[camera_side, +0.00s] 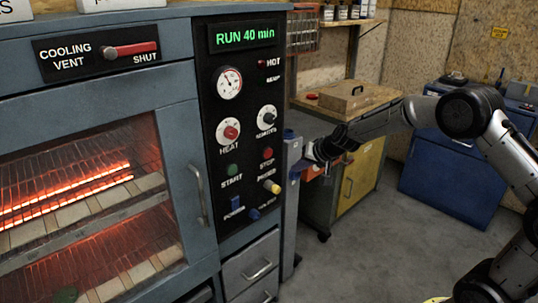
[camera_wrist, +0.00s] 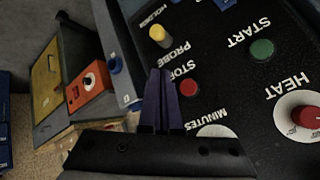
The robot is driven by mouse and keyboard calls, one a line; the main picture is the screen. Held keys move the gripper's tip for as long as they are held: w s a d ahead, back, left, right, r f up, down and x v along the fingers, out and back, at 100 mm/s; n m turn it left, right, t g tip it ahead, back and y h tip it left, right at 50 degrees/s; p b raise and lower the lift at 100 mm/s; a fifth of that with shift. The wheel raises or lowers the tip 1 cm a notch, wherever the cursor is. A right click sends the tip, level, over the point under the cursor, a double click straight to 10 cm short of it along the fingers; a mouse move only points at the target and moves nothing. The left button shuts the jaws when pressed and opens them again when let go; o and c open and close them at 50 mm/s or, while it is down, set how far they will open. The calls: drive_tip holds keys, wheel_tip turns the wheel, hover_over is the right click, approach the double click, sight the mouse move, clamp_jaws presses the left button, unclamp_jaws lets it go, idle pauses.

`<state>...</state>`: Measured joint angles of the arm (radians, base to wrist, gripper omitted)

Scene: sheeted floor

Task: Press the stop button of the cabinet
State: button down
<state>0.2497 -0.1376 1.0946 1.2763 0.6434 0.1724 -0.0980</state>
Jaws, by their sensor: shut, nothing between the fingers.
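The cabinet (camera_side: 180,150) is a grey-blue oven-like unit with a black control panel (camera_side: 210,100) on its right side. The red stop button (camera_side: 267,153) sits on the panel above its STOP label. In the wrist view the stop button (camera_wrist: 188,88) lies just right of my fingertips, uncovered. My gripper (camera_side: 303,167) is shut and empty, to the right of the panel in the side view and apart from the button in that picture. In the wrist view my gripper (camera_wrist: 160,73) points along the panel's edge; its distance from the panel surface is unclear.
Near the stop button are the green start button (camera_side: 232,169), the heat knob (camera_side: 228,131), the minutes knob (camera_side: 266,118) and the yellow probe holder (camera_side: 271,186). The display (camera_side: 243,36) reads RUN 40 min. A yellow-doored workbench (camera_side: 360,178) stands behind my gripper.

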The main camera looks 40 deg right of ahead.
approach(270, 157)
drive_tip(key=shift+s+f+x, duration=0.15)
drive_tip(key=shift+x, duration=0.7)
drive_tip(key=shift+s+f+x, duration=0.15)
drive_tip(key=shift+x, duration=0.75)
drive_tip(key=shift+s+f+x, duration=0.1)
drive_tip(key=shift+s+x, duration=0.05)
drive_tip(key=shift+x, duration=0.7)
drive_tip(key=shift+w, duration=0.15)
drive_tip(key=shift+w+d, duration=0.1)
drive_tip(key=shift+w, duration=0.15)
drive_tip(key=shift+w, duration=0.35)
idle(0.6)
idle(0.4)
drive_tip(key=shift+s, duration=0.8)
drive_tip(key=shift+s, duration=2.5)
